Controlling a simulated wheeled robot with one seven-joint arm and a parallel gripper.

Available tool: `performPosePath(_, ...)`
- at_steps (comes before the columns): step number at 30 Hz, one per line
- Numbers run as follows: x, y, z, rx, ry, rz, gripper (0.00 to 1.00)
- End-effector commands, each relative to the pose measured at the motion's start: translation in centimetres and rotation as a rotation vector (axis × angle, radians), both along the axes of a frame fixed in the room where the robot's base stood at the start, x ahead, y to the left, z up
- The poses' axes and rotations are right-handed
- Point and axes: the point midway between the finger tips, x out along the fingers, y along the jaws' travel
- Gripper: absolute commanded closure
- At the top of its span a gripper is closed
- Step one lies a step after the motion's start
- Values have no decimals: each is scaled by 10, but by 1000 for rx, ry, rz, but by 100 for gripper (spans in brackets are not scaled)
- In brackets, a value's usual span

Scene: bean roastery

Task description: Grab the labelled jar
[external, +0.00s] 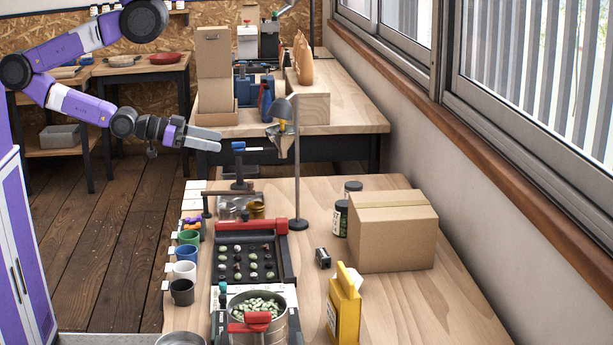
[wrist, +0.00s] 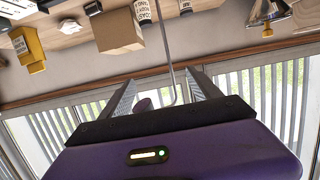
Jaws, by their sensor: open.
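Two dark jars stand on the near wooden table beside the cardboard box. The nearer jar (external: 341,218) has a pale label on its side; the farther jar (external: 353,190) is partly hidden behind the box. In the wrist view, where the scene is upside down, a jar with a printed white label (wrist: 143,12) shows at the top edge, next to the box. My gripper (external: 205,139) is to the left of the jars, above the far end of the table and apart from them. In the wrist view its fingers (wrist: 163,82) are spread with nothing between them.
The cardboard box (external: 392,235) stands right of the jars. A thin lamp stand (external: 297,180) rises between my gripper and the jars. Windows line the right wall.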

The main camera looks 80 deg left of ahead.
Motion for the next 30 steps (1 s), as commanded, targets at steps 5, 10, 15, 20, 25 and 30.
performPosePath(5, 37, 10, 11, 14, -105, 28, 28)
performPosePath(10, 86, 38, -6, -15, -176, 99, 28)
performPosePath(15, 137, 73, -46, -174, -154, 193, 28)
performPosePath(20, 187, 105, -88, -410, -98, 288, 28)
performPosePath(25, 242, 131, -129, -738, -14, 385, 28)
performPosePath(30, 298, 143, -159, -1138, 105, 468, 28)
